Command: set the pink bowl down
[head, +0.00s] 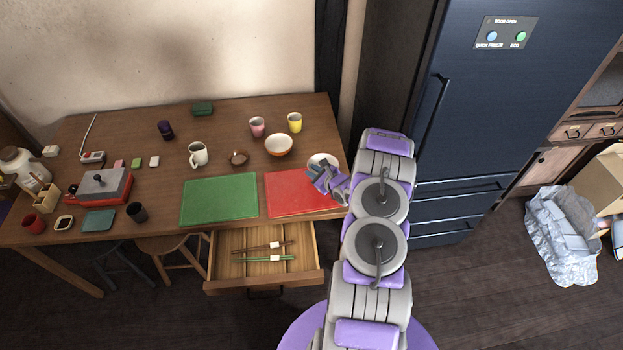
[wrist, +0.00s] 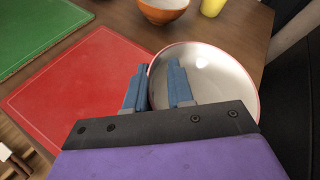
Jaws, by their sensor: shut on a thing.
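The pink bowl (wrist: 215,75) is white inside with a thin pinkish-red rim. In the wrist view my gripper (wrist: 157,75) is shut on its left rim, one finger inside the bowl and one outside. In the head view the bowl (head: 322,159) shows at the table's right end, just behind the red mat (head: 295,198), partly hidden by my gripper (head: 322,176). The bowl looks roughly level. I cannot tell whether its base touches the table.
An orange bowl (head: 279,145) and a yellow cup (head: 295,122) stand behind the red mat. A green mat (head: 219,199) lies to its left. The wooden table's (head: 222,162) right edge is close to the bowl. An open drawer (head: 232,268) juts out in front.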

